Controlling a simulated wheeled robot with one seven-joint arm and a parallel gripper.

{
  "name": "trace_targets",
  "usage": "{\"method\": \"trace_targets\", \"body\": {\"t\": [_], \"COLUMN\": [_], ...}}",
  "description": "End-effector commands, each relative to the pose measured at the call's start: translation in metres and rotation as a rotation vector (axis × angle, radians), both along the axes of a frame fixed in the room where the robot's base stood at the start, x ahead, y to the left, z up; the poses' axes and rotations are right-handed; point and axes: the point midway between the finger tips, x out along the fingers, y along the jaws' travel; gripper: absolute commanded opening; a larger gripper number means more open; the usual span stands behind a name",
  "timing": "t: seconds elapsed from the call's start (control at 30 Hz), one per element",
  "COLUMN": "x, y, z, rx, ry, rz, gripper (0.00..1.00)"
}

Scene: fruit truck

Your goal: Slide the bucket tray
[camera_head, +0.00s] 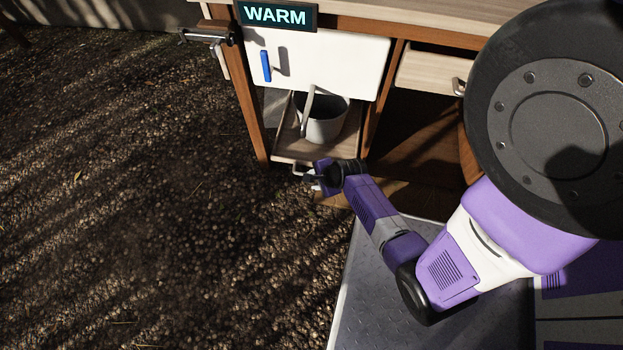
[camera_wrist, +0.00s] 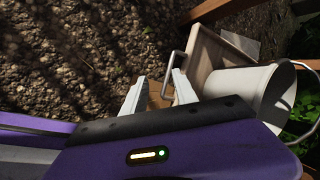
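The bucket tray (camera_head: 287,148) is a light wooden tray low in the left bay of the wooden cabinet. A grey bucket (camera_head: 323,128) stands on it. The tray also shows in the wrist view (camera_wrist: 204,58), with the bucket (camera_wrist: 238,84) lying sideways in that picture. A pale metal handle (camera_wrist: 165,68) is on the tray's front. My gripper (camera_head: 311,179) is low in front of the tray. In the wrist view my gripper (camera_wrist: 159,78) has its two pale fingers apart, with the handle at the gap between their tips. I cannot tell whether they touch it.
A white panel with a blue handle (camera_head: 266,66) is above the tray, under a WARM sign (camera_head: 276,16). A wooden drawer (camera_head: 427,72) is to the right. A metal clamp (camera_head: 207,37) sticks out at the left corner. Gravel ground (camera_head: 130,200) is open at left.

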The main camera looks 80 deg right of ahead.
Motion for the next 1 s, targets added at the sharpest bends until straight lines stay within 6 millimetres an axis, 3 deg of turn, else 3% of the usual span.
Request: {"method": "trace_targets", "body": {"t": [0.03,0.1,0.3,0.47,0.8,1.0], "x": [0.003,0.004,0.003,0.006,0.025,0.033], "y": [-0.022,-0.041,-0.073,-0.078,-0.084,-0.087], "z": [-0.03,-0.047,-0.067,-0.076,-0.12,-0.135], "rx": [0.067,0.156,0.314,0.348,0.345,0.344], "ry": [-0.017,-0.035,-0.07,-0.078,-0.077,-0.077], "rz": [-0.102,-0.219,-0.423,-0.462,-0.46,-0.458], "gripper": [0.34,0.34,0.34,0.34,0.34,0.34]}}
